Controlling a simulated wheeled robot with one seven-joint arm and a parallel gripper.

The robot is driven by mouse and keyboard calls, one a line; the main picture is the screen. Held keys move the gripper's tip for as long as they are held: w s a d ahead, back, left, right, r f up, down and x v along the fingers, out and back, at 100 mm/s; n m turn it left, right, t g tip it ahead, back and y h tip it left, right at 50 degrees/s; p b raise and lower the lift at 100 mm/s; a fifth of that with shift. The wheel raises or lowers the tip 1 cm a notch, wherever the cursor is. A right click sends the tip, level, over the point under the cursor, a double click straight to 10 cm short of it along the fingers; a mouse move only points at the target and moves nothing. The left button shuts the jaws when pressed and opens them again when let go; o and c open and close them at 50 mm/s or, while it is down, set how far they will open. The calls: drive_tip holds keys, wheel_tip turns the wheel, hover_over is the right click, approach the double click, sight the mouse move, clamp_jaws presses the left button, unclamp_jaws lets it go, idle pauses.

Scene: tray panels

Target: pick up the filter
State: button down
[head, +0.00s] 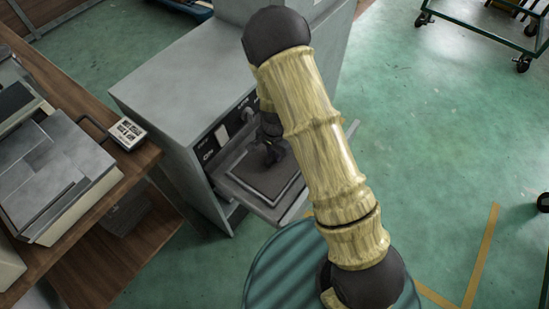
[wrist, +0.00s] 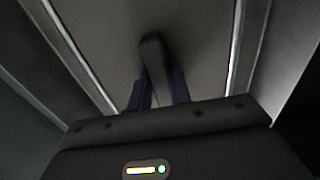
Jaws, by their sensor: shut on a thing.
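The filter (wrist: 152,58) appears in the wrist view as a narrow dark grey block between two dark purple fingers. My gripper (wrist: 158,88) is shut on it. In the head view my gripper (head: 272,152) is over the pulled-out tray (head: 237,190) at the front of a grey machine. My arm and the gripper hide most of the filter there. I cannot tell whether the filter still touches the tray floor.
The grey machine (head: 170,85) stands behind the tray. A wooden bench (head: 45,255) with a grey device (head: 55,170) and a small white box (head: 127,132) is at the left. A teal drum (head: 275,265) stands in front. Green floor at the right is mostly clear.

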wheel_tip(320, 180, up, 10)
drive_tip(key=p, duration=0.2)
idle(0.3)
idle(0.6)
wheel_tip(320, 180, up, 24)
drive_tip(key=n+p, duration=0.8)
drive_tip(key=p, duration=2.6)
hover_over(274, 153)
drive_tip(key=w+d, duration=0.2)
drive_tip(key=d, duration=1.2)
drive_tip(key=shift+s+a, duration=0.1)
